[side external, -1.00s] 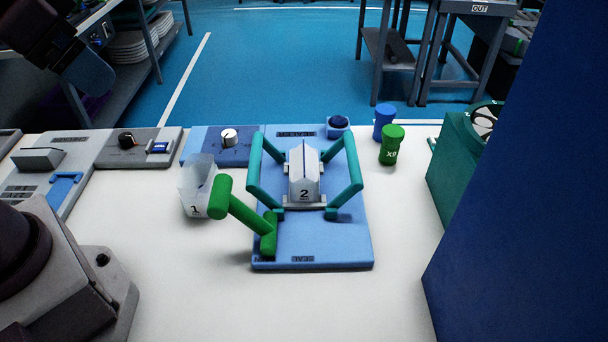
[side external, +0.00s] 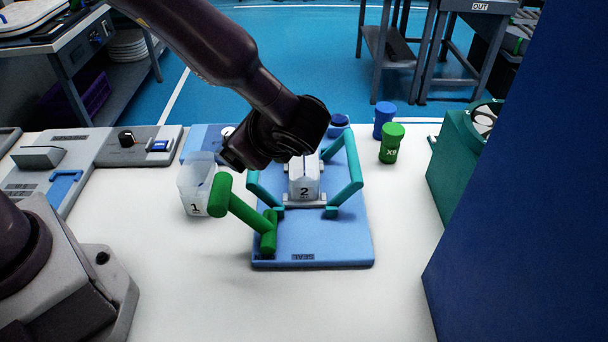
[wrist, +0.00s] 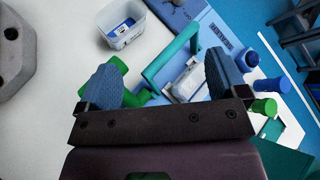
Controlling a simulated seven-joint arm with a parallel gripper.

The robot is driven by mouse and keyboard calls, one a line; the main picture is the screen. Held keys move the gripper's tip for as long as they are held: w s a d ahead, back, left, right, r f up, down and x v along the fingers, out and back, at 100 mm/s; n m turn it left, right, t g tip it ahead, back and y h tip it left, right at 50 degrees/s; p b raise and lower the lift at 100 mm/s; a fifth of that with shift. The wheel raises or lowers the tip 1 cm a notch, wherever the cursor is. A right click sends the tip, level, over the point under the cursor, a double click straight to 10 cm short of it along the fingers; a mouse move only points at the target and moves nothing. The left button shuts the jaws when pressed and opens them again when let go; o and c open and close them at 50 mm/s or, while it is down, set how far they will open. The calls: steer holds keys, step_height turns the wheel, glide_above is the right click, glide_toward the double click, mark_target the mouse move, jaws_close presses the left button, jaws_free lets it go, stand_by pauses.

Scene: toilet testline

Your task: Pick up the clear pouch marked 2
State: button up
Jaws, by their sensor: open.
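The clear pouch marked 2 (side external: 304,188) stands on a blue sealing base (side external: 310,240), between teal bars (side external: 346,185). Its top is partly hidden by my arm in the side view. In the wrist view, the pouch (wrist: 188,84) lies between my two blue fingers, farther off and nearer the right one. My gripper (wrist: 163,80) is open and empty, apart from the pouch. In the side view its end hangs above and left of the pouch, and its fingertips are hard to make out.
A clear container marked 1 (side external: 196,188) stands left of the base. A green handle (side external: 244,212) rises at the base's left side. Blue (side external: 384,120) and green (side external: 392,144) cylinders stand at right. A large blue panel (side external: 530,200) blocks the far right. The white front table is clear.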

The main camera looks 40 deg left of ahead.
steer(key=w+d+f+m+t+y, duration=0.25)
steer(key=d+f+m+t, duration=0.25)
steer(key=d+f+m, duration=0.3)
steer(key=m+t, duration=0.4)
steer(key=t, duration=0.2)
glide_toward(305, 183)
steer(key=shift+s+d+r, duration=0.3)
steer(key=shift+s+d, duration=0.05)
steer(key=shift+s, duration=0.1)
steer(key=shift+w+a+f+h, duration=0.1)
steer(key=shift+w+h, duration=0.05)
steer(key=shift+h, duration=0.1)
steer(key=x, duration=1.2)
steer(key=shift+w+a+f, duration=0.1)
steer(key=shift+a+f, duration=0.1)
steer(key=shift+a, duration=0.05)
steer(key=c, duration=1.1)
steer(key=shift+o, duration=0.2)
steer(key=shift+r, duration=0.1)
